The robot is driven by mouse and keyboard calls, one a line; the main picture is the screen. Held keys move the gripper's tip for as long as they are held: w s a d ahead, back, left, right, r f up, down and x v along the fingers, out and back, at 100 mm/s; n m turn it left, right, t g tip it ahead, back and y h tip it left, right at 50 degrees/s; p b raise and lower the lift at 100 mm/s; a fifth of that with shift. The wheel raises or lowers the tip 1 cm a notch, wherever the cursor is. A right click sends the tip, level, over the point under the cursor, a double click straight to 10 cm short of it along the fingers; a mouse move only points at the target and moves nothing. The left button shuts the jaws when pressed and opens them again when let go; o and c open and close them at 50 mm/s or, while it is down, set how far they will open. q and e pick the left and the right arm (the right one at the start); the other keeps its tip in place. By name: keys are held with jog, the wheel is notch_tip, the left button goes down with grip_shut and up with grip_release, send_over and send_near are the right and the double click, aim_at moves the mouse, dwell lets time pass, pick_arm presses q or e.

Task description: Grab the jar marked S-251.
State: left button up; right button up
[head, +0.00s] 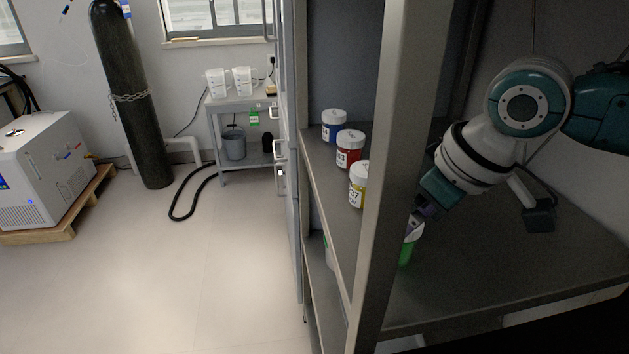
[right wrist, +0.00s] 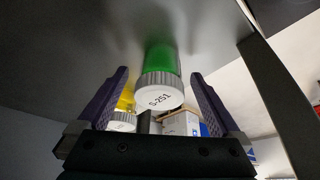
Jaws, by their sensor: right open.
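The jar marked S-251 is green with a white ribbed lid; the marking reads clearly on its lid in the right wrist view (right wrist: 160,92). In the head view the green jar (head: 406,253) stands on the shelf, partly hidden by the cabinet post and my gripper. My right gripper (head: 418,216) is at the jar's lid, pointing down and left. In the right wrist view its two purple fingers (right wrist: 160,76) are spread, one on each side of the lid, with gaps visible. My left gripper is not in view.
A yellow jar (head: 358,194), a red jar (head: 350,158) and a blue jar (head: 333,132) stand in a row on the same shelf (head: 470,280). The upright cabinet post (head: 395,150) is close beside my right gripper. Open floor (head: 240,270) lies to the left.

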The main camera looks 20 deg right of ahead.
jog(key=shift+w+a+f, duration=0.1)
jog(key=shift+w+f, duration=0.1)
jog(key=shift+f, duration=0.5)
jog(key=c, duration=1.5)
jog(key=shift+r, duration=0.15)
